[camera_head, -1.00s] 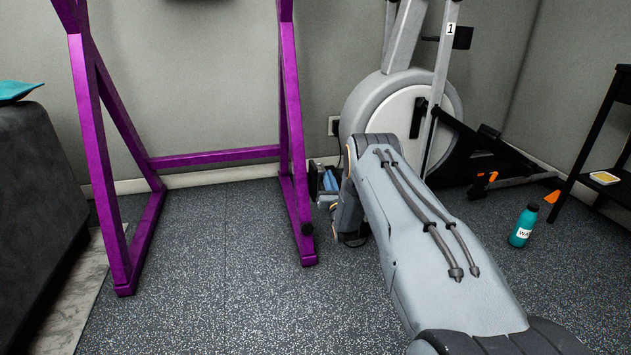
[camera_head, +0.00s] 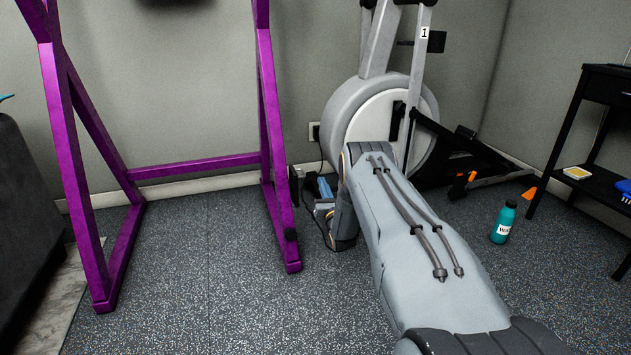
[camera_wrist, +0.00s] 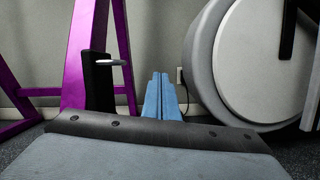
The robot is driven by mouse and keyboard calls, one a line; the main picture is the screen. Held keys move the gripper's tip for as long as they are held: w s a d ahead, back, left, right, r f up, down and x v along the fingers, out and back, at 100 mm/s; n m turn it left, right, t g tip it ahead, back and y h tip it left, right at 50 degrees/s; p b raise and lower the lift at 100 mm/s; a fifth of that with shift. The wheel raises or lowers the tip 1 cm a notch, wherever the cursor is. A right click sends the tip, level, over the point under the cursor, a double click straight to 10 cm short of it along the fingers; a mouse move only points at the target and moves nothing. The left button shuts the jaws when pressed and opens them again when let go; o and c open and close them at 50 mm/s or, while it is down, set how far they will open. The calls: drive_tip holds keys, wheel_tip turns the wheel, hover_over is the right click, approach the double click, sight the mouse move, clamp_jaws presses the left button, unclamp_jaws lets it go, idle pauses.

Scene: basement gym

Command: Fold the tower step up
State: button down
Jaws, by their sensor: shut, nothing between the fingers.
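The purple tower frame (camera_head: 273,140) stands on the left of the head view, with two legs joined by a low crossbar. A black upright piece (camera_wrist: 98,82) with a small grey disc-like part stands against its right leg in the wrist view. It also shows small beside that leg in the head view (camera_head: 296,186). I cannot tell for sure whether this piece is the step. My gripper (camera_wrist: 161,78) has blue fingers that are together and empty, to the right of the black piece and apart from it. In the head view, my gripper (camera_head: 324,187) is low, partly hidden by my arm.
A grey elliptical machine (camera_head: 378,115) stands close to the right of my gripper. A teal bottle (camera_head: 503,223) stands on the floor at right, near a black side table (camera_head: 598,85). The speckled floor before the tower is clear.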

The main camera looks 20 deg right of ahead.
drive_tip(key=s+p, duration=0.3)
drive_tip(key=s, duration=0.5)
drive_tip(key=shift+d+f, duration=0.4)
